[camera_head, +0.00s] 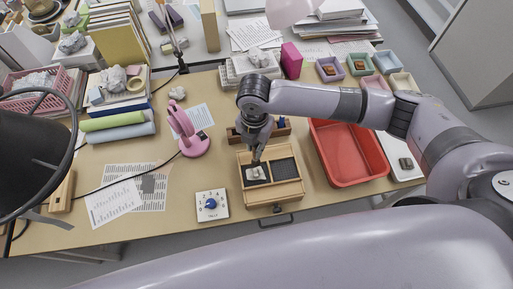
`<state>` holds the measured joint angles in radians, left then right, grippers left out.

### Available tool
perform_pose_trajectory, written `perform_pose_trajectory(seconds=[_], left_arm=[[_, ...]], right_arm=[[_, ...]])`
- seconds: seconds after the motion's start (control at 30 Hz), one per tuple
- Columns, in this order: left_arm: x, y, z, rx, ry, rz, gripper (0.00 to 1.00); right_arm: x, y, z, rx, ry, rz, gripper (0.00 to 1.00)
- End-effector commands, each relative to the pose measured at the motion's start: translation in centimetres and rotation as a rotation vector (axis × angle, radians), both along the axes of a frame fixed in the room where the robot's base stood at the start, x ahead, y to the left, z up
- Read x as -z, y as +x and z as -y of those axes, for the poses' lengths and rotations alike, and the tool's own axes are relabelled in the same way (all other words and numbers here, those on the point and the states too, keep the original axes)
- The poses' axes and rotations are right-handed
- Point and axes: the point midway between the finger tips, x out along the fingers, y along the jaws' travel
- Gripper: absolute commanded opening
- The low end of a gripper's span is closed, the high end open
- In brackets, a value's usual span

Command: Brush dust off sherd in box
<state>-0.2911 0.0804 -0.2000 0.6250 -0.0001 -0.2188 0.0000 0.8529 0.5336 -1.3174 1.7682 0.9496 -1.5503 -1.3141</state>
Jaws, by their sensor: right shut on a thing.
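A wooden box (279,195) with two dark-lined compartments stands near the table's front edge. A pale sherd (255,173) lies in its left compartment. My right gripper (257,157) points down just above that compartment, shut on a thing. The held thing is too small and too covered by the gripper to make out; I cannot tell whether it touches the sherd. My left gripper is not in view.
A red tray (348,180) stands right of the box. A white dial device (212,205) stands to its left, and a pink lamp (185,130) behind that. Printed sheets (112,205) lie farther left. Several small coloured trays (359,64) stand at the back right.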

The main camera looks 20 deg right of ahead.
Motion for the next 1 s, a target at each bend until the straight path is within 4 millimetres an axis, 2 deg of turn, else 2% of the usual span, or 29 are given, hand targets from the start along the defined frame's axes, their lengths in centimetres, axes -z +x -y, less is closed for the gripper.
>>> perform_pose_trajectory(seconds=[0.1, 0.2, 0.37, 1.0], left_arm=[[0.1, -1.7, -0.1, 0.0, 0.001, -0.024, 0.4], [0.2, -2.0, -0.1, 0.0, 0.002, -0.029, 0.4], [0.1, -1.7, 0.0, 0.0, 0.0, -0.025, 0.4], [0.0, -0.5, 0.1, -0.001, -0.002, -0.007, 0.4]], right_arm=[[-1.2, 0.4, -0.2, 0.002, 0.002, 0.001, 0.0], [-2.0, 0.6, -0.4, 0.005, 0.002, 0.003, 0.0], [-2.5, 0.7, -0.4, 0.006, 0.001, 0.0, 0.0], [-2.5, 0.7, -0.4, 0.007, 0.001, 0.001, 0.0]])
